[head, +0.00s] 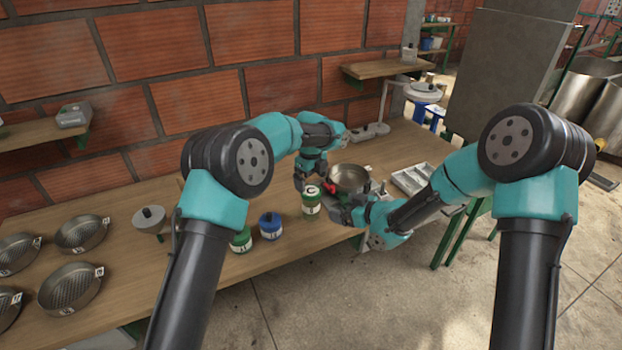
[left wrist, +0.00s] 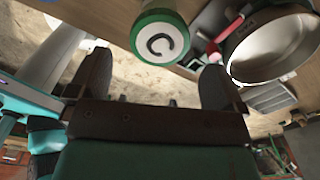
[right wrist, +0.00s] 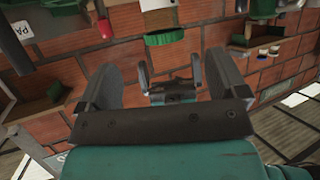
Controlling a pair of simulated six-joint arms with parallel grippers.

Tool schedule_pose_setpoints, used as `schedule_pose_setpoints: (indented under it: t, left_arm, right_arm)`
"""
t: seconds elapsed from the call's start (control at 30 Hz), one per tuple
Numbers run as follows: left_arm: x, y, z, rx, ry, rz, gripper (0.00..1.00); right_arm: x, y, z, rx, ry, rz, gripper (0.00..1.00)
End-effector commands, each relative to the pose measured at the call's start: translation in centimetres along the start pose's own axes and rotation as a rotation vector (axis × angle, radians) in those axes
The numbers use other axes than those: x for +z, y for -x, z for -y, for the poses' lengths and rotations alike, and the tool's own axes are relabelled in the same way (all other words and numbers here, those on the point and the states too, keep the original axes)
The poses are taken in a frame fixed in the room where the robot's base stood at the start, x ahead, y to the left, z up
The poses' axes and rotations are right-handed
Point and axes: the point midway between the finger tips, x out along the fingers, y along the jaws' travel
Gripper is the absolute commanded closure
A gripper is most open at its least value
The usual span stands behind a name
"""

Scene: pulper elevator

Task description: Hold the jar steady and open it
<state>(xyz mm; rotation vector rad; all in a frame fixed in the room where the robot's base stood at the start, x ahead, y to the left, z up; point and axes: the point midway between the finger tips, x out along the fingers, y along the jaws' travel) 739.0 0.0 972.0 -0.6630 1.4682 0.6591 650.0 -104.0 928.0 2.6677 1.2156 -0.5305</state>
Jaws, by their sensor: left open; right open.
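A jar (head: 311,203) with a green band and a pale top stands near the table's front edge. In the left wrist view its lid (left wrist: 160,42) is white with a green rim and a letter C. My left gripper (head: 309,184) is open just above the jar; in its wrist view the jar is beyond the fingers and not between them. My right gripper (head: 334,205) is open, low at the jar's right side. In the right wrist view the jar (right wrist: 160,16) appears inverted at the top, beyond the open fingers, apart from them. Neither gripper visibly touches it.
A green-lidded jar (head: 241,241) and a blue-lidded jar (head: 270,227) stand to the left. A metal pan (head: 350,178) is just behind the right gripper. A grey tray (head: 411,178) lies further right. Several perforated pans (head: 70,286) fill the table's left end.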

Motion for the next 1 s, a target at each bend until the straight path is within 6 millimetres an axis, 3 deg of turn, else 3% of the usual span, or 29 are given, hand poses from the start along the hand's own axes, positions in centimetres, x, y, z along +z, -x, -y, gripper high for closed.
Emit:
schedule_pose_setpoints:
  t: [0.1,0.3,0.63,0.73,1.0]
  left_arm:
    - [0.0,0.0,0.0,0.000,0.000,0.000,0.03]
    - [0.0,0.0,0.0,0.000,0.000,0.000,0.03]
    - [0.0,0.0,0.0,0.000,0.000,0.000,0.03]
    - [0.0,0.0,0.0,0.000,0.000,0.000,0.03]
    - [0.3,0.0,-0.3,0.000,0.011,0.002,0.03]
  right_arm:
    - [0.0,2.2,-0.1,0.003,0.000,0.000,0.09]
    - [0.0,4.0,0.0,0.001,0.000,0.000,0.09]
    - [0.0,4.3,0.0,0.000,0.000,0.000,0.09]
    - [0.0,4.3,0.0,0.000,0.000,0.000,0.00]
    - [0.2,4.3,0.0,0.003,-0.014,0.005,0.00]
